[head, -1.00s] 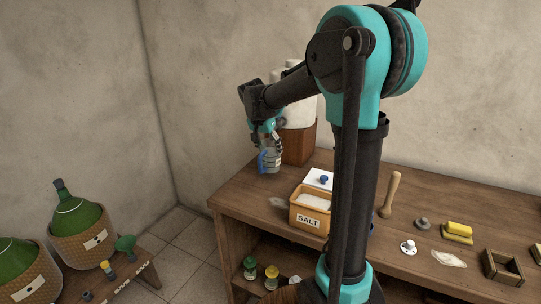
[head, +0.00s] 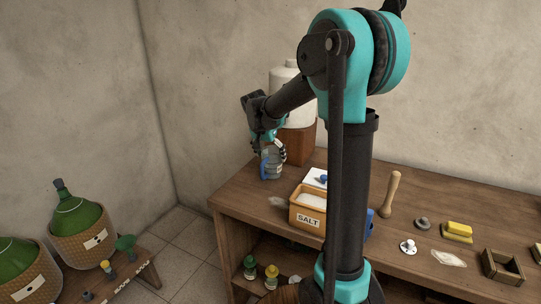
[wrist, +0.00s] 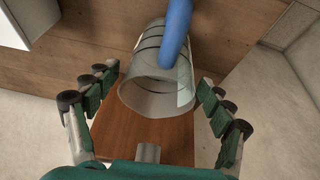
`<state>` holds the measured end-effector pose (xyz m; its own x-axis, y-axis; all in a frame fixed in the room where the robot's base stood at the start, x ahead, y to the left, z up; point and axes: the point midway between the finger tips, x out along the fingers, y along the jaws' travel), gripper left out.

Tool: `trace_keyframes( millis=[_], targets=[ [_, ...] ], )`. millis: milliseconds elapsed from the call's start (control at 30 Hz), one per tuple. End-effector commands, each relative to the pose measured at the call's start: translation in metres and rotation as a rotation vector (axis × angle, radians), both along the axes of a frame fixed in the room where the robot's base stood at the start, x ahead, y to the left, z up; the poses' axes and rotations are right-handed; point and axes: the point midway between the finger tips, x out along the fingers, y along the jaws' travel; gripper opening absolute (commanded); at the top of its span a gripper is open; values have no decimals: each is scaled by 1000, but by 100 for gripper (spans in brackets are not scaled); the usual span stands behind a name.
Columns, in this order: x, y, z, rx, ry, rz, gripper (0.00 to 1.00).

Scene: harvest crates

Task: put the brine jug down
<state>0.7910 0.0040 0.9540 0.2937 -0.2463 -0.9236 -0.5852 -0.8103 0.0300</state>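The brine jug (head: 273,165) is a clear, ringed vessel with a blue handle. In the head view it stands upright, apparently on the bench top (head: 240,192) near its left end. In the wrist view the jug (wrist: 160,85) shows its open mouth and blue handle (wrist: 177,30) between my fingers. My gripper (head: 270,146) is just above and around the jug in the head view. In the wrist view my gripper (wrist: 159,80) has its fingers spread, with a gap visible on each side of the jug. The jug's base contact is partly hidden.
A white tank (head: 292,95) on a wooden block (head: 302,143) stands close behind the jug. A salt box (head: 307,213) and a white board (head: 314,178) are to its right. A wooden pestle (head: 390,194) stands farther right. Green demijohns (head: 78,217) sit at the left.

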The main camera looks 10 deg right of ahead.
Motion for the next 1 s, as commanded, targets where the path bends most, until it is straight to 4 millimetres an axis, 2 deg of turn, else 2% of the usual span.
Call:
trace_keyframes(
  millis=[233, 367, 800, 1000],
  targets=[
    [0, 0, 1, 0, 0, 0, 82],
    [-2, 2, 10, 0, 0, 1, 82],
    [-27, 23, 87, 0, 0, 1, 82],
    [-34, 28, 108, 0, 0, 1, 82]
  ],
)
